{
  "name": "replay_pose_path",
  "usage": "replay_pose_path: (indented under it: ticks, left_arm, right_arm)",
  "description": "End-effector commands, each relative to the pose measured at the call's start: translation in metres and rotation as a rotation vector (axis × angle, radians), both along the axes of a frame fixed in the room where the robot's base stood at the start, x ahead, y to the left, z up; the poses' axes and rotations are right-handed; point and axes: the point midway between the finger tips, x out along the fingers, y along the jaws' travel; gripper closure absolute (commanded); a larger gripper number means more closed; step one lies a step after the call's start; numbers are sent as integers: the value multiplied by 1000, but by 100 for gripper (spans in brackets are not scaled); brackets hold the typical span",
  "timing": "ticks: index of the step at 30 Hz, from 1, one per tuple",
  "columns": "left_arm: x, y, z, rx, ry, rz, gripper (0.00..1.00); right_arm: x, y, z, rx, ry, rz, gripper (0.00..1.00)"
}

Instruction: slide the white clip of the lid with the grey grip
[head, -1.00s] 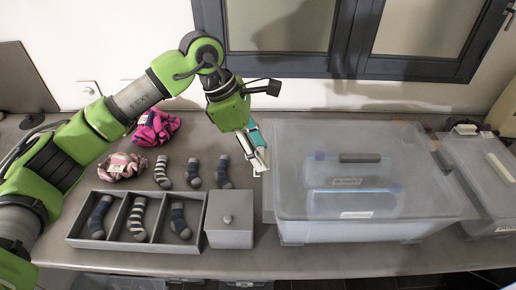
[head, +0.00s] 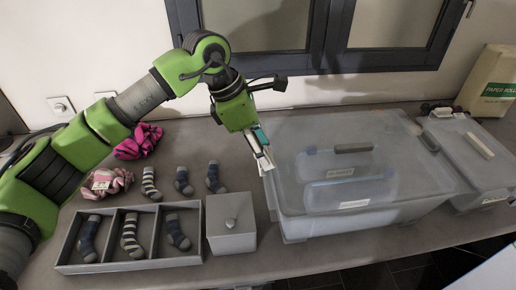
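The large clear box (head: 350,217) has a see-through lid (head: 300,135) with a dark grey grip (head: 353,148). It stands right of centre in the head view. My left gripper (head: 264,158) points down at the left edge of this lid. Its fingertips overlap the edge in the picture, and I cannot tell whether they touch it. A small pale part by the fingertips may be the white clip or a finger pad. The gap between the fingers is too small to read. My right gripper is not in view.
A second clear box (head: 475,165) with a white grip (head: 479,145) stands close on the right. A grey divided tray (head: 130,266) with socks and a grey lidded box (head: 231,238) stand at the front left. Loose socks and pink bundles lie behind. A paper roll pack (head: 490,82) stands at the back right.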

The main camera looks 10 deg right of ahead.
Motion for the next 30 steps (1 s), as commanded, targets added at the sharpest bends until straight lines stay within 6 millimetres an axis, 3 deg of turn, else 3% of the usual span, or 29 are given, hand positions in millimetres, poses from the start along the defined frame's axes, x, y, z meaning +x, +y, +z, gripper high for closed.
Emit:
replay_pose_path:
  ticks: [5, 14, 30]
  left_arm:
    - [0, 0, 0, 0, 1, -1, 42]
    - [0, 2, 6, 0, 0, -1, 42]
    - [1, 41, 97, -1, -2, 0, 42]
  right_arm:
    - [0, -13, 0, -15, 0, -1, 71]
    - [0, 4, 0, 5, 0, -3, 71]
    - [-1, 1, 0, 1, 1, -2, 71]
